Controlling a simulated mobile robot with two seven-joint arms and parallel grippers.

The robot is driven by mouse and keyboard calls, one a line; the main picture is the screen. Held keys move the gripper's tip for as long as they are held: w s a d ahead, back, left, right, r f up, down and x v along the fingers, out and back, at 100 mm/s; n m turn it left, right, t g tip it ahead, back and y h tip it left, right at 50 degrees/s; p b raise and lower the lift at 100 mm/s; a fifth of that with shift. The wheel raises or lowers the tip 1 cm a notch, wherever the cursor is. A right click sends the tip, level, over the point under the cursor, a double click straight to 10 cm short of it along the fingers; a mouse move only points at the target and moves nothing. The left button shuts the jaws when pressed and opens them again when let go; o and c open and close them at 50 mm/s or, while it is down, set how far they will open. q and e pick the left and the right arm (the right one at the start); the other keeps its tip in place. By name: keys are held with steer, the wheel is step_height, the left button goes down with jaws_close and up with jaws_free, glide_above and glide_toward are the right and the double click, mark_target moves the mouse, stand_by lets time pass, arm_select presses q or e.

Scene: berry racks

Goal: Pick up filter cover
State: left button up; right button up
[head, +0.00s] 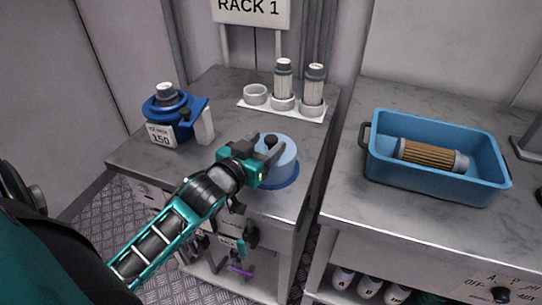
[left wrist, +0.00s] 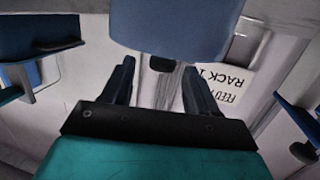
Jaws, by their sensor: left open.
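A light blue cylindrical cover (head: 284,163), which looks like the filter cover, stands upright on a darker blue round base (head: 283,184) near the front of the left counter. My left gripper (head: 271,149) is open at the cover's upper left side, partly hiding it. In the left wrist view, the blue cover (left wrist: 180,25) fills the top centre, just beyond the open fingers of the left gripper (left wrist: 160,75). Nothing shows between the fingers. Whether they touch the cover I cannot tell. My right gripper is not in view.
A white rack (head: 270,107) behind holds two upright filters and an empty cup. A blue housing (head: 176,116) marked 150 stands at the left. On the right counter, a blue bin (head: 435,185) holds a brown pleated filter (head: 426,153). A gap separates the counters.

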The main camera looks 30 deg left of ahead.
mark_target(268, 142)
arm_select(q)
steer(key=shift+w+a+f, duration=0.1)
steer(key=shift+w+f, duration=0.05)
steer(key=shift+w, duration=0.7)
steer(key=shift+w+a+f, duration=0.1)
steer(key=shift+w+f, duration=0.05)
steer(key=shift+w, duration=0.7)
jaws_close()
